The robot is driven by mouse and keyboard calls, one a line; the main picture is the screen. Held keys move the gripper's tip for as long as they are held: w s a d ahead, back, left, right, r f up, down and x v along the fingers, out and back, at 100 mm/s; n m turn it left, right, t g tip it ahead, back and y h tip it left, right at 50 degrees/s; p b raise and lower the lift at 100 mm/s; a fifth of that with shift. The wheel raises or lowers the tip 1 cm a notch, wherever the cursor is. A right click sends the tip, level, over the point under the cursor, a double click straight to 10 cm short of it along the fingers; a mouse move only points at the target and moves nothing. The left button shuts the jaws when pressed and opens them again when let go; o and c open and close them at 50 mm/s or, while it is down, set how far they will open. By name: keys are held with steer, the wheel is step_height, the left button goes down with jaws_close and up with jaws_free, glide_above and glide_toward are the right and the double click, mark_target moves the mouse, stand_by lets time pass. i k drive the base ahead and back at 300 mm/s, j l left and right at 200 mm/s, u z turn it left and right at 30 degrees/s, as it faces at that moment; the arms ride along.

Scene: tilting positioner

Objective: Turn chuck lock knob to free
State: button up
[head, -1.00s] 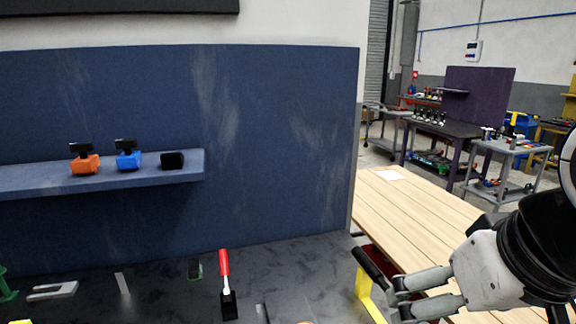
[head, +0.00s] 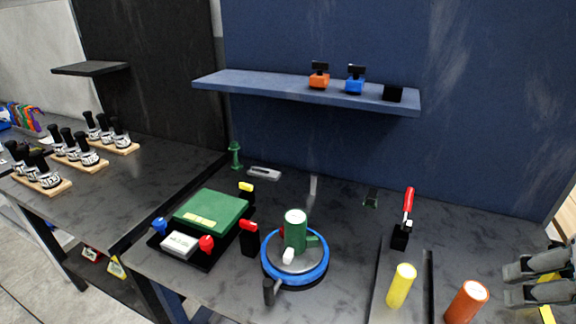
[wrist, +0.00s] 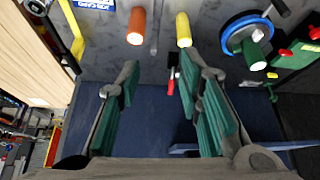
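The positioner (head: 322,262) is a round table with a blue rim and a grey disc. A green cylinder (head: 295,232) with a pale top stands upright on it, and a small white knob (head: 288,256) sits at its front. A black-ended handle (head: 268,291) sticks out at the front left. I cannot tell for sure which knob is the chuck lock knob. The positioner also shows at upper right in the wrist view (wrist: 229,42). My gripper (head: 538,279) is at the right edge, well apart from the positioner; in the wrist view (wrist: 162,85) its fingers are spread and empty.
A green box (head: 212,210) with blue, red and yellow knobs stands left of the positioner, with a red-topped black block (head: 249,240) between. Yellow (head: 401,286) and orange (head: 467,302) cylinders and a red-handled clamp (head: 407,205) stand to the right. A shelf (head: 300,94) hangs behind.

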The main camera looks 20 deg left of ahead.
mark_target(250, 227)
steer(key=u, duration=1.2)
steer(key=i+l+u, duration=0.1)
steer(key=l, duration=0.2)
steer(key=i+j+u, duration=0.15)
steer(key=j+u, duration=0.25)
steer(key=i+j+u, duration=0.1)
steer(key=u, duration=0.25)
steer(key=i, duration=0.1)
